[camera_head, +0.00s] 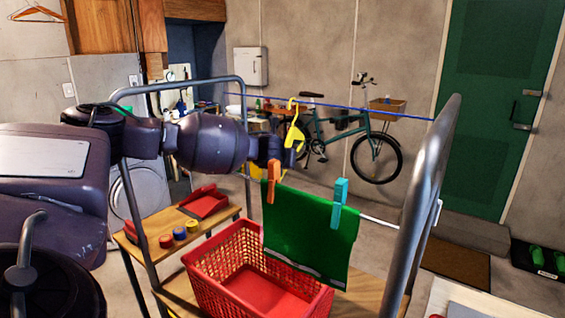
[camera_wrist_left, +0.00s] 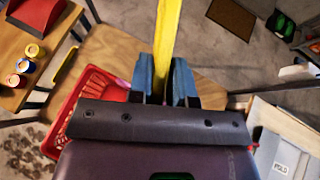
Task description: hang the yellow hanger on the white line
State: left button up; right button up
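The yellow hanger (camera_head: 293,137) is in my left gripper (camera_head: 285,155), its hook pointing up. In the left wrist view, the blue fingers of the gripper (camera_wrist_left: 165,82) are shut on the yellow hanger (camera_wrist_left: 167,30). My right gripper is not in view.
A green cloth (camera_head: 305,235) hangs with an orange peg (camera_head: 272,180) and a turquoise peg (camera_head: 339,200) at its top. Grey rack posts (camera_head: 425,190) stand at both sides. Below are a red basket (camera_head: 225,275) and a wooden shelf (camera_head: 130,245). A bicycle (camera_head: 350,140) stands behind.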

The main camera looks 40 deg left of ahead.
pick_arm(q)
grip_shut()
jog(key=shift+r, duration=2.3)
jog(key=shift+w+d, duration=0.1)
jog(key=shift+d, duration=0.1)
